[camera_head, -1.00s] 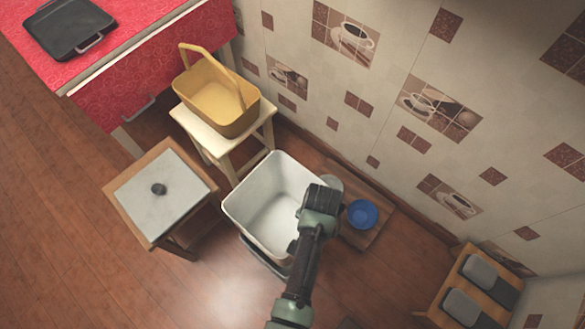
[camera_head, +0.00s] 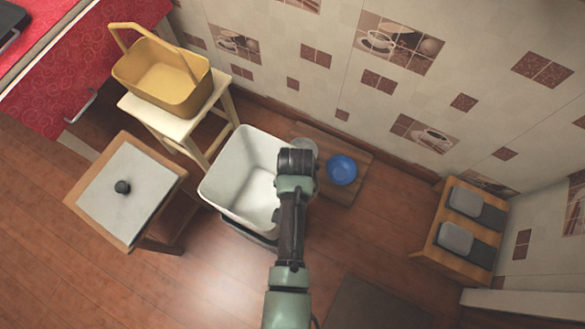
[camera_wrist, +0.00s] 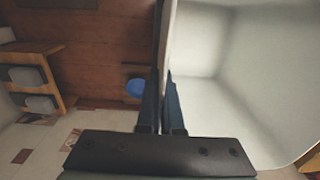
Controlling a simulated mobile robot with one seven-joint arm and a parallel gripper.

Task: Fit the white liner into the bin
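The white liner (camera_head: 225,183) is an open, box-like tub in the middle of the head view. A dark bin (camera_head: 246,234) shows as a thin strip under its lower edge; the rest is hidden, and I cannot tell how deep the liner sits in it. My gripper (camera_wrist: 163,100) is shut on the liner's side wall, one finger on each side. In the wrist view the liner's pale inside (camera_wrist: 215,75) fills the right half. In the head view my arm covers the liner's right side.
A yellow basket (camera_head: 170,82) stands on a cream stool (camera_head: 150,110) behind left. A small table with a pale knobbed panel (camera_head: 125,215) is at left. A blue bowl (camera_head: 342,170) lies on a board near the tiled wall. A wooden rack (camera_head: 440,240) is at right.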

